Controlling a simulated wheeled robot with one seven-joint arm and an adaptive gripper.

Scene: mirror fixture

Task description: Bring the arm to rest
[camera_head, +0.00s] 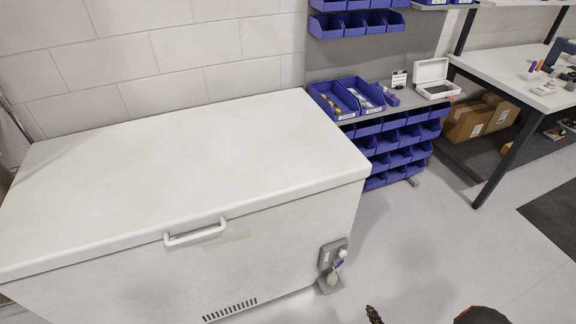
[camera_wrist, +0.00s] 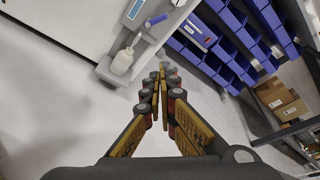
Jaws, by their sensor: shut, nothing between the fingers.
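My gripper (camera_wrist: 160,85) shows in the wrist view with its two fingers closed together at the tips and nothing between them. It hangs in free air over the grey floor, near the grey bracket with a white bottle (camera_wrist: 122,61). In the head view only a small dark part of my gripper (camera_head: 373,314) shows at the bottom edge, right of the freezer front; the rest of it lies below the picture.
A white chest freezer (camera_head: 190,140) with a closed lid fills the left. A rack of blue bins (camera_head: 400,150) stands at its right. A workbench (camera_head: 510,75) with cardboard boxes (camera_head: 480,118) below is at the far right. The floor (camera_head: 450,245) in front is clear.

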